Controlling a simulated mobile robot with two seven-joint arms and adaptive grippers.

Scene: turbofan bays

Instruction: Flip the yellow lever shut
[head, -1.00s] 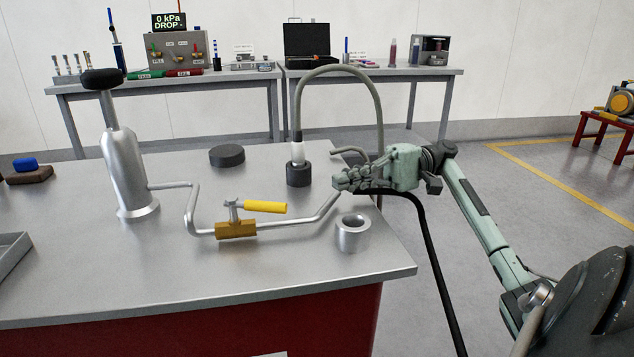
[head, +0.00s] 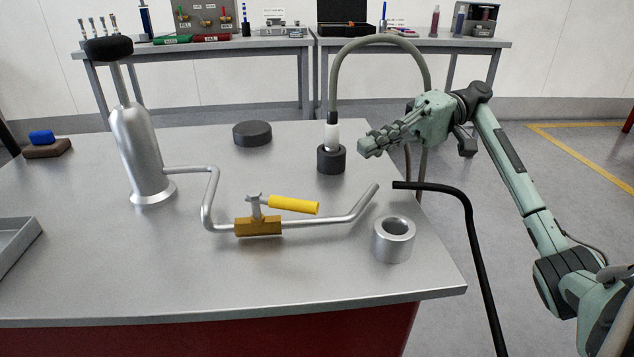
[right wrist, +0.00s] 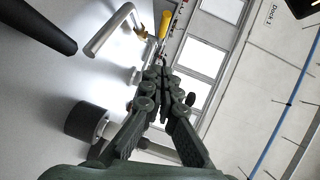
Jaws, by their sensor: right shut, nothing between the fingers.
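The yellow lever (head: 293,205) sits on top of a brass valve (head: 258,226) on the metal bench. Its handle points right, roughly in line with the silver pipe (head: 330,221) that runs through the valve. The lever also shows at the top of the right wrist view (right wrist: 165,24). My right gripper (head: 364,148) is shut and empty, up and to the right of the lever, apart from it, near the white-topped hose fitting. In the right wrist view its fingers (right wrist: 158,72) meet at the tips. My left gripper is not in view.
A black hose (head: 455,194) ends in the air near the pipe's open end. A metal ring (head: 394,240) stands at the bench's right. A hose fitting in a black holder (head: 331,159) stands behind. A silver cylinder (head: 143,150) is at left. Bench around the valve is clear.

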